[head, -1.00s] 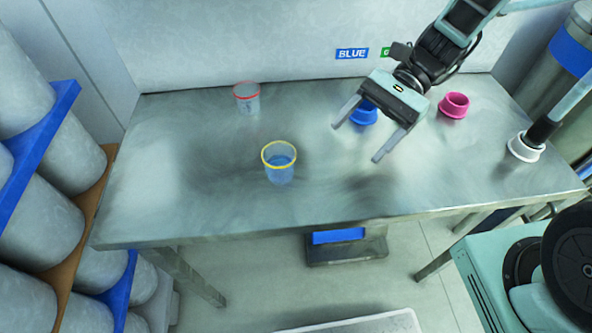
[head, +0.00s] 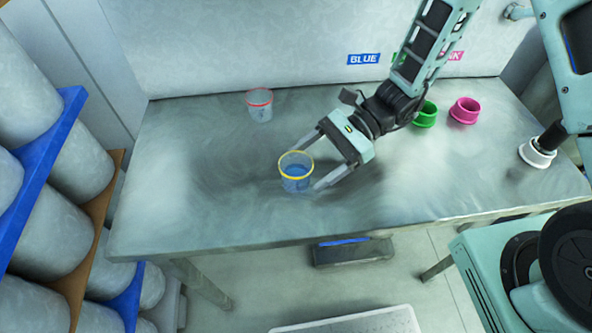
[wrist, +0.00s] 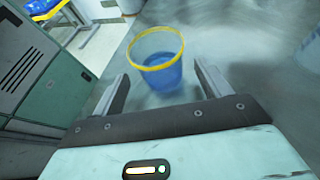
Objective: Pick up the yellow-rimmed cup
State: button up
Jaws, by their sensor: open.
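The yellow-rimmed cup (head: 296,172) is clear, with blue contents, and stands upright near the middle of the metal table. In the wrist view the cup (wrist: 157,66) is just ahead of the fingertips, roughly between their lines. My gripper (head: 312,162) is open, with one finger on the far side of the cup and one on the near side in the head view. In the wrist view both fingers of my gripper (wrist: 160,80) are apart and empty. Whether a finger touches the cup cannot be told.
A red-rimmed clear cup (head: 260,106) stands at the back left of the metal table (head: 190,210). A white piece (head: 537,153) is at the right edge. The table's left side is clear.

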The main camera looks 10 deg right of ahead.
aim_at(290, 178)
jog(key=shift+p+x, duration=0.65)
jog(key=shift+x, duration=2.05)
jog(key=shift+w+r, duration=0.1)
jog(key=shift+r, duration=0.1)
jog(key=c, duration=1.1)
